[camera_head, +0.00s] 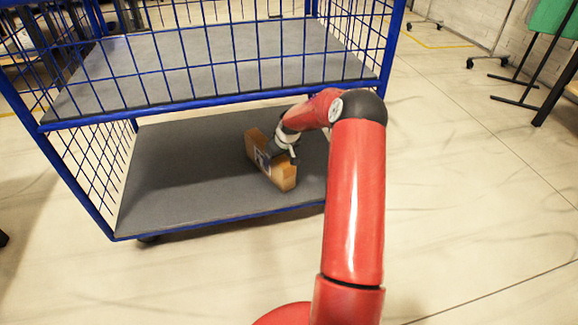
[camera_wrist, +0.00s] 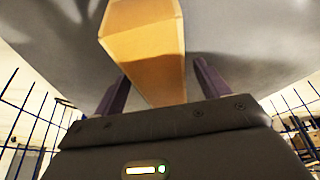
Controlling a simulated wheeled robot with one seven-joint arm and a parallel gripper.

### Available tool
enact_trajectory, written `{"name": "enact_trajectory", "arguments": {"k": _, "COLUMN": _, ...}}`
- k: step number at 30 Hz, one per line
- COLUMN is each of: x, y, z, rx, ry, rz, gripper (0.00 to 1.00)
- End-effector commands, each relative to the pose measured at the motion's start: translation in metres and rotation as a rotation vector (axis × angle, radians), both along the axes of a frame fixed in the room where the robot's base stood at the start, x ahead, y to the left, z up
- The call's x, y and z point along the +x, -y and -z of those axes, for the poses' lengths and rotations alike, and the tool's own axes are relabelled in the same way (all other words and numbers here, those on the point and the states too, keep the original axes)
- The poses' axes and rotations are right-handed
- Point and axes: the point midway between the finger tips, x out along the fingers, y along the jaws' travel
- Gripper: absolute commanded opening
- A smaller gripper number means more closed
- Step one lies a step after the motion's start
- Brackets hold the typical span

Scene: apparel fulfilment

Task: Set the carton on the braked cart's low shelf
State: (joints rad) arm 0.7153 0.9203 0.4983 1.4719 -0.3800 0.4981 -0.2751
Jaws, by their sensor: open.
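The carton (camera_head: 284,176) is a small brown box on the grey low shelf (camera_head: 180,185) of the blue cart (camera_head: 210,103), right of the shelf's middle. My gripper (camera_head: 276,154) is at the carton, below the upper shelf. In the wrist view the carton (camera_wrist: 146,45) stands between the two spread fingers of my gripper (camera_wrist: 157,88), with a visible gap at each side. The fingers are open. The carton's underside and its contact with the shelf are partly hidden.
The low shelf is bare to the left of the carton. Clear tiled floor lies to the right, with a clothes rack (camera_head: 487,50) and a green-topped stand (camera_head: 555,17) farther back.

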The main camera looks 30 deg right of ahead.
Motion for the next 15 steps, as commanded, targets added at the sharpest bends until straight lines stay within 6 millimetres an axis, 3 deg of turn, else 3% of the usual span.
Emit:
{"name": "enact_trajectory", "arguments": {"k": 6, "x": -0.046, "y": 0.006, "z": -0.001, "rx": 0.001, "ry": -0.002, "rz": 0.003, "gripper": 0.74}}
{"name": "enact_trajectory", "arguments": {"k": 15, "x": -0.07, "y": 0.008, "z": 0.0, "rx": 0.0, "ry": 0.0, "rz": 0.001, "gripper": 0.74}}
